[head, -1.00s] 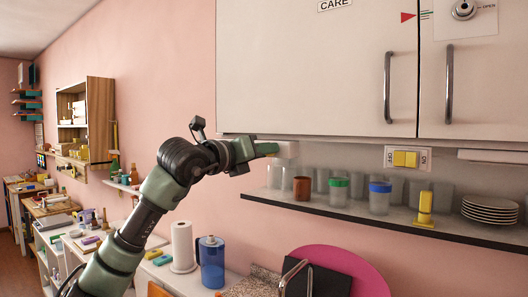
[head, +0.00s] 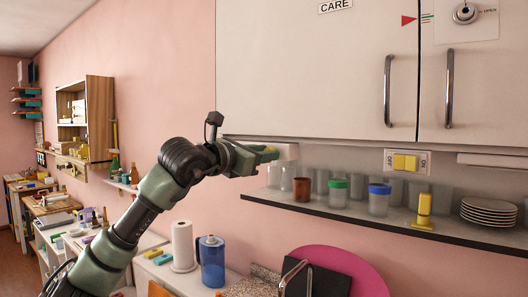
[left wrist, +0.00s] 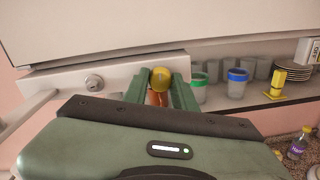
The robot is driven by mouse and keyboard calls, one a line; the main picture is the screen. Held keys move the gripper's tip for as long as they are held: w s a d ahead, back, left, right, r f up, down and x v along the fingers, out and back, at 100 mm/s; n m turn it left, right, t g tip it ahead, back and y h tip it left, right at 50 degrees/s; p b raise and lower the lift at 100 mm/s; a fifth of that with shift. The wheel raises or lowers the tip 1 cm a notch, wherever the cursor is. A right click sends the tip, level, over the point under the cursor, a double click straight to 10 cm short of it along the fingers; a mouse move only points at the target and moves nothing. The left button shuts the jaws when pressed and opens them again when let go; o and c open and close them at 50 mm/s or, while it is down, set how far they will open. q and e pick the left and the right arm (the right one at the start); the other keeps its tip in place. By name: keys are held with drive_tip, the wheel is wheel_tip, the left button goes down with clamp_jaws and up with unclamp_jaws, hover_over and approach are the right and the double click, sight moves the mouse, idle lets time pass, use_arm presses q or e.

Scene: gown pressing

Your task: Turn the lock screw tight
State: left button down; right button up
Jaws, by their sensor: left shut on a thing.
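The lock screw shows as a round yellow knob (left wrist: 160,77) at the front of a pale housing (left wrist: 120,80) under the wall cabinet. In the head view only a small yellow part (head: 270,149) shows between my fingers. My left gripper (left wrist: 161,90) has its two green fingers on either side of the knob, shut on it. In the head view the left gripper (head: 262,154) reaches right, just under the cabinet's lower edge, and hides most of the knob. My right gripper is not in view.
The cabinet (head: 310,75) hangs directly above the gripper. Below right, a shelf (head: 350,209) holds clear cups, a brown cup (head: 302,189), lidded cups, a yellow stand (head: 424,207) and plates (head: 489,210).

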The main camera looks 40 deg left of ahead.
use_arm(q)
drive_tip(key=m+p, duration=0.1)
drive_tip(key=m, duration=0.4)
drive_tip(key=shift+m, duration=0.4)
drive_tip(key=shift+y, duration=0.3)
drive_tip(key=c, duration=1.1)
unclamp_jaws()
drive_tip(key=shift+c, duration=0.2)
drive_tip(key=s+b, duration=0.4)
drive_tip(key=s, duration=0.3)
drive_tip(key=shift+s+d+r, duration=0.15)
drive_tip(key=shift+s+d, duration=0.2)
drive_tip(key=shift+d, duration=0.1)
